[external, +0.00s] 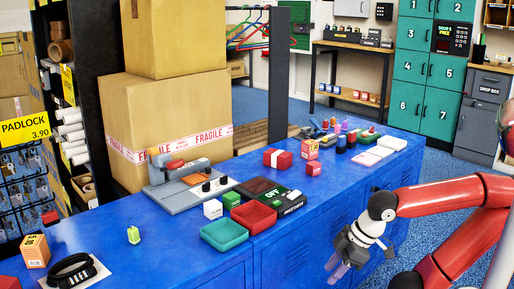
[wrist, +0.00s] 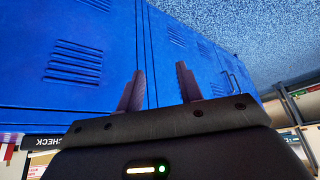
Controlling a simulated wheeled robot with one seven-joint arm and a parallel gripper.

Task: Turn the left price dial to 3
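A grey machine (external: 172,198) with an orange-brown plate and a red part stands on the blue counter, in front of the cartons, in the external view. Small black knobs sit at its front right; the left one (external: 206,187) and the right one (external: 222,181) look like the price dials. Their marks are too small to read. My gripper (external: 335,269) hangs low at the counter's front side, well to the right of the machine. The wrist view shows its two fingers (wrist: 160,70) apart with nothing between them. The dials are not in the wrist view.
Red (external: 253,217) and teal (external: 225,234) trays, a white box (external: 212,208) and a black OFF-marked device (external: 283,202) stand between my arm and the machine. Tall cartons (external: 165,120) rise behind it. Blue cabinet doors (wrist: 60,60) fill much of the wrist view.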

